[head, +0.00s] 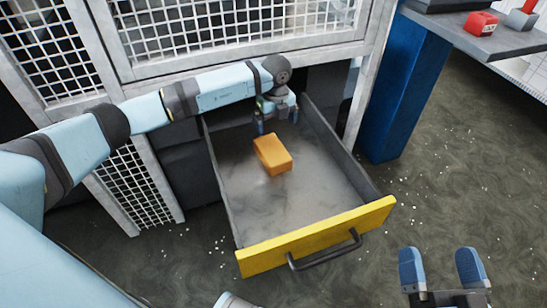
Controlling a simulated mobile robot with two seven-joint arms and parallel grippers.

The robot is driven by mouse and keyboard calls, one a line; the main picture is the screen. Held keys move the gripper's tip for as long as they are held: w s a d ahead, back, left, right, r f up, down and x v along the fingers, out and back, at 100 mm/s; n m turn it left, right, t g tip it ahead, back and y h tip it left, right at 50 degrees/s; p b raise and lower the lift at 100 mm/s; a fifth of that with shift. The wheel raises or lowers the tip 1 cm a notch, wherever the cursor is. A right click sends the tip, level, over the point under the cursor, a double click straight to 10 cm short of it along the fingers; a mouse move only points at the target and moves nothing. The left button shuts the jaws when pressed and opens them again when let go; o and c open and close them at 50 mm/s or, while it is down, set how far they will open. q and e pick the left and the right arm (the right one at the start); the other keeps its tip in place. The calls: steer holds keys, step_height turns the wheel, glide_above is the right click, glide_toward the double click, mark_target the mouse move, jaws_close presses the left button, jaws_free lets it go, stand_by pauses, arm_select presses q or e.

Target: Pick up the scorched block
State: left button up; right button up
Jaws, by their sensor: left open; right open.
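An orange-brown block (272,155) lies in the open drawer (245,205), towards its back. I cannot make out scorch marks on it at this size. My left gripper (277,127) is open and points down into the drawer just behind the block. Its fingers look empty, and I cannot tell whether one touches the block. My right gripper (441,268) is open and empty at the lower right, outside the drawer and apart from the block.
The drawer has a yellow front (317,236) with a dark handle (326,252). A mesh-panelled frame (240,58) stands above and behind it. A blue-sided bench (402,85) at the upper right bears a red object (481,22). The floor right of the drawer is open, with pale crumbs.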

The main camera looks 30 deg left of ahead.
arm_select(q)
steer(key=b, duration=0.2)
glide_above(275, 153)
steer(key=f, duration=0.7)
steer(key=shift+w, duration=0.3)
steer(key=f+b, duration=0.2)
steer(key=f, duration=0.3)
steer(key=shift+s+f, duration=0.15)
steer(key=shift+s, duration=0.05)
arm_select(e)
step_height(275, 153, down, 7)
steer(key=g, duration=0.3)
steer(key=shift+w+a+n, duration=0.2)
steer(key=shift+a+n, duration=0.05)
steer(key=shift+n, duration=0.05)
arm_select(q)
steer(key=c, duration=0.7)
